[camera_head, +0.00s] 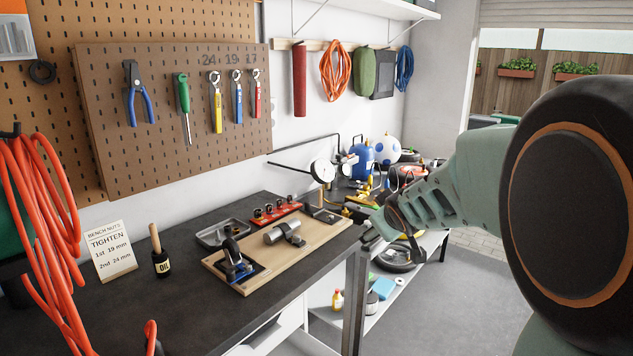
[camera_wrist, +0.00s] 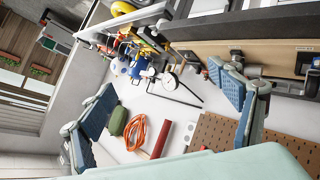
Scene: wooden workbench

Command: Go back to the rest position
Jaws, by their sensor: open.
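My gripper (camera_head: 378,232) shows in the head view at the end of my arm, just off the right end of the workbench (camera_head: 180,300). In the wrist view my gripper (camera_wrist: 163,84) has its two blue-padded fingers wide apart with nothing between them close up. Beyond the fingers, the wrist view shows the wall and hanging items turned sideways. In the head view part of the gripper blends with the shelf clutter behind it.
A wooden board (camera_head: 325,238) with a clamped metal part lies on the bench. Wrenches, pliers and a screwdriver hang on the pegboard (camera_head: 160,70). A low shelf (camera_head: 430,246) stands behind. The floor (camera_head: 470,300) at right is clear.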

